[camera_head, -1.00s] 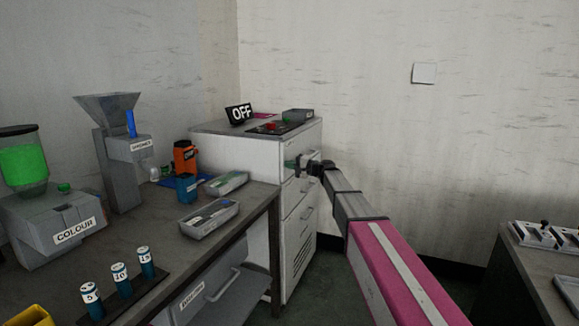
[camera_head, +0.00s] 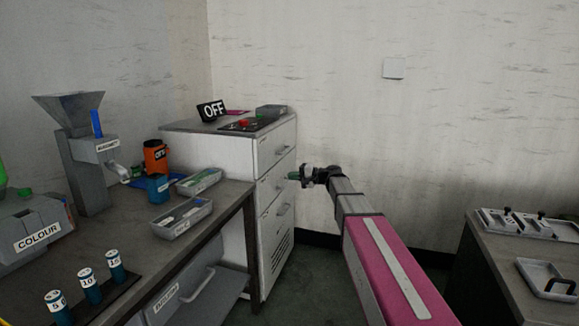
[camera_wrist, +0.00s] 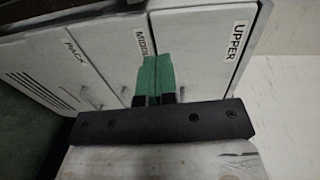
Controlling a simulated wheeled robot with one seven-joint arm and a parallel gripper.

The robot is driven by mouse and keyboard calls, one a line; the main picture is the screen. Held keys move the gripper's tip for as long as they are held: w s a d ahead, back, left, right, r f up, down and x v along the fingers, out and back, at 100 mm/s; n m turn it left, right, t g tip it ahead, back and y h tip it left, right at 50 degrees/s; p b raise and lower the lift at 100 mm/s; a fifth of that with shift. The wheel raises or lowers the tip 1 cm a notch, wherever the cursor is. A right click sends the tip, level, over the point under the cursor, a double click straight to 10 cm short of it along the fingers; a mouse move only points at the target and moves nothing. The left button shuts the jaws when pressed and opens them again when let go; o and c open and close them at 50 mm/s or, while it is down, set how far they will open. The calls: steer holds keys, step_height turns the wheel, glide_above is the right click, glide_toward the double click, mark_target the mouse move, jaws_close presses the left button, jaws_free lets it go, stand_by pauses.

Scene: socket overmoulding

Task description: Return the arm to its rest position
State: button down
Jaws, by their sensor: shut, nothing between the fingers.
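My gripper (camera_head: 294,175) is at the end of my outstretched arm, in front of the white drawer cabinet (camera_head: 213,152) and just right of its drawer faces in the head view. Its green fingers are together with nothing between them. In the wrist view the green fingertips (camera_wrist: 155,77) point toward the drawer fronts, over the drawer labelled MIDDLE, beside the one labelled UPPER (camera_wrist: 212,50). The drawers look closed. Whether the fingertips touch the cabinet is hard to tell, but a gap seems to show.
A dark workbench (camera_head: 120,225) at left holds a grinder (camera_head: 88,160), a colour unit (camera_head: 35,232), trays and numbered blue cylinders. An open drawer (camera_head: 195,292) juts from under it. Another bench (camera_head: 500,255) stands at right. The floor between is clear.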

steer(key=s+d+f+n+g+h, duration=0.15)
steer(key=s+d+f+h, duration=0.35)
steer(key=s+f, duration=0.7)
steer(key=s+d+f+n+g+h, duration=0.15)
steer(key=s+d+f+h, duration=0.45)
steer(key=s+f, duration=0.6)
steer(key=s+d+f+g+h, duration=0.2)
steer(key=s+d+f+h, duration=0.2)
steer(key=s+d, duration=0.3)
steer(key=s, duration=0.2)
steer(key=shift+s+d+h, duration=0.2)
steer(key=shift+s+h, duration=0.1)
